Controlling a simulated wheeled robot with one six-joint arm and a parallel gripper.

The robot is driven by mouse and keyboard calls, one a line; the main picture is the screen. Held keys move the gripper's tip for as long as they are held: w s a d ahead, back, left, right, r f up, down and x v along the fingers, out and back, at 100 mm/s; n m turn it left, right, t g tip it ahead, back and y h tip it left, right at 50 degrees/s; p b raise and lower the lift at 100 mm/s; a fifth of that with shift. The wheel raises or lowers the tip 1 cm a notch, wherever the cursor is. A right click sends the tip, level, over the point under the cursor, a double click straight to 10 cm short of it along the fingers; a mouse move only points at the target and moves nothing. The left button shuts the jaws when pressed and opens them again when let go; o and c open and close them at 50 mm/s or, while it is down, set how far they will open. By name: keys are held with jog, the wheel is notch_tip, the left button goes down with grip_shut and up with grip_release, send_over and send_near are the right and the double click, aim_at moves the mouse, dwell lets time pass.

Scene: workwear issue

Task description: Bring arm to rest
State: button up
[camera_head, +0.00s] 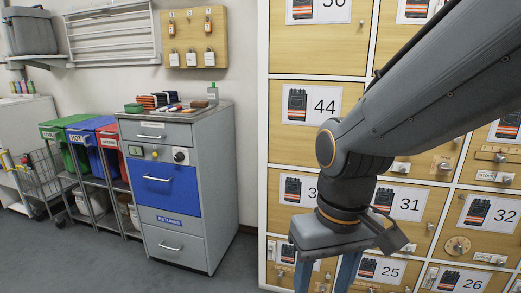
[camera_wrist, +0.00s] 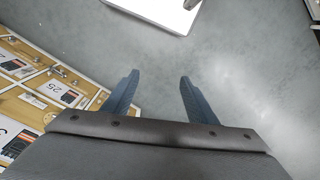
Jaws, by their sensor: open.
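My arm reaches across the right side of the head view, in front of a wall of numbered wooden lockers (camera_head: 300,135). My gripper (camera_head: 325,285) points down at the lower edge of that view, where its fingertips are cut off. In the wrist view, the two blue fingers of my gripper (camera_wrist: 155,90) stand wide apart with nothing between them. Grey floor (camera_wrist: 235,65) shows beyond them. Several lockers, one marked 25 (camera_wrist: 57,88), lie to the left of the fingers.
A grey cabinet with a blue returns drawer (camera_head: 172,190) stands left of the lockers, with small items on top. Green, blue and red bins (camera_head: 85,140) stand further left beside a wire cart (camera_head: 38,180). Open floor (camera_head: 75,260) lies in front. A white-topped object (camera_wrist: 165,10) shows in the wrist view.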

jog(key=d+r+m+p, duration=0.2)
jog(key=d+r+p, duration=0.7)
jog(key=p, duration=0.7)
jog(key=shift+r+m+h+p, duration=0.3)
jog(key=shift+m+p, duration=0.1)
dwell(1.1)
